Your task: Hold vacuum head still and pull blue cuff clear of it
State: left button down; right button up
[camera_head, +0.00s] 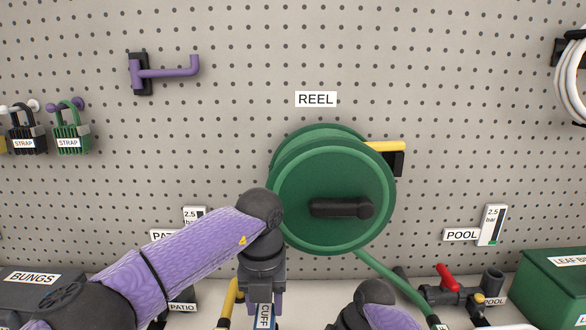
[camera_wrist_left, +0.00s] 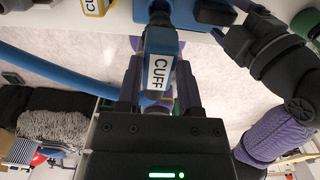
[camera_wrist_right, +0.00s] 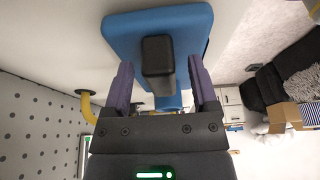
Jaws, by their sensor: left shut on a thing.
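The blue cuff (camera_wrist_left: 162,44), labelled CUFF, is between the fingers of my left gripper (camera_wrist_left: 160,82), which is shut on it. The cuff's label also shows at the bottom of the head view (camera_head: 265,316). The cuff's far end meets a dark neck on the blue vacuum head (camera_wrist_left: 200,14); I cannot tell how deep it sits. In the right wrist view the vacuum head (camera_wrist_right: 190,22) lies ahead, its black neck (camera_wrist_right: 157,55) between the purple fingers of my right gripper (camera_wrist_right: 160,88). Those fingers are open, with gaps on both sides of the neck.
A blue hose (camera_wrist_left: 60,72) runs left from the cuff. A green reel (camera_head: 325,195) hangs on the pegboard behind my left arm. A valve with a red handle (camera_head: 447,277) and a green box (camera_head: 552,285) stand at the right. A BUNGS box (camera_head: 38,285) stands at the left.

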jog(key=v, duration=1.2)
